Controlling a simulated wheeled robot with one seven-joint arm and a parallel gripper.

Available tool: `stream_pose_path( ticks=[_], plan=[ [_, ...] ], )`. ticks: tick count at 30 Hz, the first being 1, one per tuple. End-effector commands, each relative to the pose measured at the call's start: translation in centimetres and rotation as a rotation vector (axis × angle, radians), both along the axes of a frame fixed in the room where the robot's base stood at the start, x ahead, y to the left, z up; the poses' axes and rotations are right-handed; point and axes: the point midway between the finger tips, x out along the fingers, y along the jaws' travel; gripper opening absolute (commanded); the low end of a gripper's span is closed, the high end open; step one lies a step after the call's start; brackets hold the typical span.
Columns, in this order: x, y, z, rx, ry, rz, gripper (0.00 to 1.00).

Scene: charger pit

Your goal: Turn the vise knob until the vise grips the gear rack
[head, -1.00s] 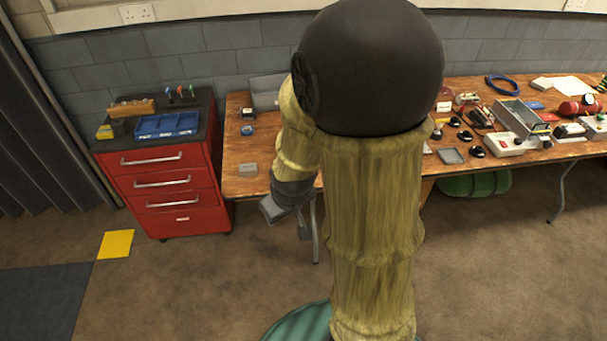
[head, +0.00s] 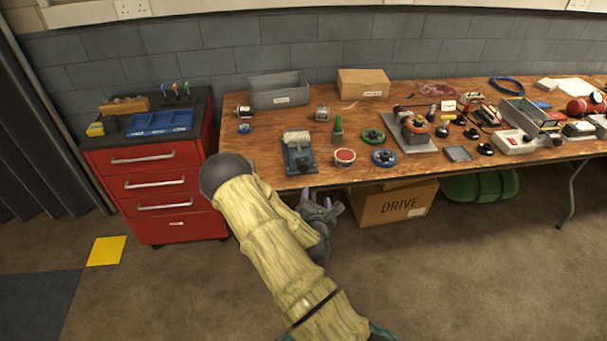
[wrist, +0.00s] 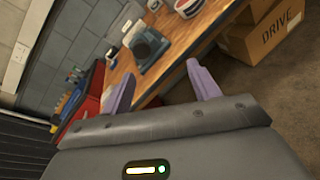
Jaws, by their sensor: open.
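The vise (head: 299,155) is a dark teal block near the table's front edge, with a pale piece on top that may be the gear rack; I cannot tell. A dark round knob (head: 304,168) sits at its front end. The vise also shows in the wrist view (wrist: 148,48), beyond my fingers. My gripper (head: 320,201) is in front of the table edge, below and apart from the vise. In the wrist view its two lilac fingers (wrist: 160,70) are spread, with nothing between them.
A red and white round tin (head: 344,156), a blue-rimmed ring (head: 384,157) and a green-rimmed ring (head: 372,136) lie right of the vise. A grey bin (head: 279,92) stands behind. A DRIVE box (head: 397,203) is under the table (head: 245,172). A red drawer cabinet (head: 150,185) stands left.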

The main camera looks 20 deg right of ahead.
Motion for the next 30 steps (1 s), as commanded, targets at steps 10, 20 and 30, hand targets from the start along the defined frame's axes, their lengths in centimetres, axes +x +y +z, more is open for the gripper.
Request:
stream_pose_path(
  ticks=[10, 20, 30],
  plan=[
    [0.1, 1.3, -2.4, -0.565, 0.013, 0.249, 0.61],
    [0.2, 1.3, -2.3, -0.569, 0.012, 0.251, 0.61],
    [3.6, 0.4, -2.1, -0.566, 0.007, 0.249, 0.61]
  ],
)
